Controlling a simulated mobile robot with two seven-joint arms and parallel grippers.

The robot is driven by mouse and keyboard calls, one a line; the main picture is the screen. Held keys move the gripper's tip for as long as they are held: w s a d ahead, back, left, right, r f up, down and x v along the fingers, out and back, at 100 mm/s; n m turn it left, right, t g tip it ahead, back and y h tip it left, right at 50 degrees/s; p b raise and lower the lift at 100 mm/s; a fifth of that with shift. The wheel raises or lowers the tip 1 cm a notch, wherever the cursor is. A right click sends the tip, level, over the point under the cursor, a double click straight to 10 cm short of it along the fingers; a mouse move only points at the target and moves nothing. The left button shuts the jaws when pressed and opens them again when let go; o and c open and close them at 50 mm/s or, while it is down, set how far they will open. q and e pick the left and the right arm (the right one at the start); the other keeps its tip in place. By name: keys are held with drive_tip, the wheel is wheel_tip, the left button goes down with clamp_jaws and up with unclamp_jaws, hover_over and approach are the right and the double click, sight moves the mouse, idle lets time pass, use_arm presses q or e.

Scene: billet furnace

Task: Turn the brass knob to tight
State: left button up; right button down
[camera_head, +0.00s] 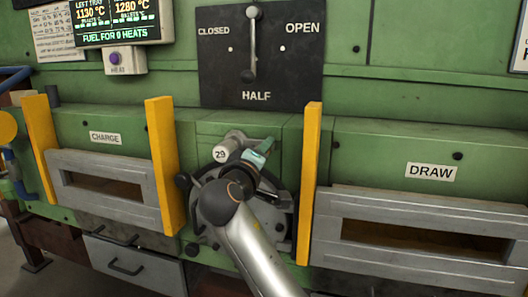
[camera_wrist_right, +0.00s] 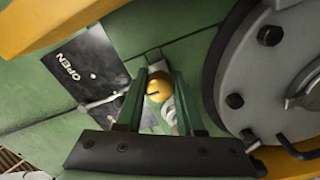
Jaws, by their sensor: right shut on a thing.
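The brass knob (camera_wrist_right: 158,88) shows in the right wrist view as a round yellow face with a dark mark, between the two green fingers of my right gripper (camera_wrist_right: 159,80). The gripper is shut on it. In the head view my right gripper (camera_head: 259,156) is at the green furnace front, beside a white round tag marked 29 (camera_head: 220,153); the knob is hidden there behind my gripper and wrist. Any tight marking by the knob is not readable. My left gripper is not in view.
Above is a black plate (camera_head: 225,75) marked CLOSED, HALF and OPEN, with its lever (camera_head: 252,45). Yellow posts (camera_head: 161,150) (camera_head: 309,180) stand on both sides of my right arm. The CHARGE door (camera_head: 90,165) is left, the DRAW door (camera_head: 420,215) right.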

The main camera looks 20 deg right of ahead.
drive_tip(key=c, duration=0.9)
unclamp_jaws()
drive_tip(key=shift+c, duration=0.2)
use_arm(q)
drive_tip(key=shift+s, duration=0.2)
use_arm(e)
drive_tip(key=o, duration=0.4)
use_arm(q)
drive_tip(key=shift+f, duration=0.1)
use_arm(e)
drive_tip(key=shift+s+a, duration=0.1)
use_arm(q)
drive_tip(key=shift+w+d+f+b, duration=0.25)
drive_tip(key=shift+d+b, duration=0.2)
drive_tip(key=shift+b, duration=0.25)
use_arm(e)
drive_tip(key=v, duration=1.2)
drive_tip(key=shift+a, duration=0.15)
drive_tip(key=shift+s, duration=0.1)
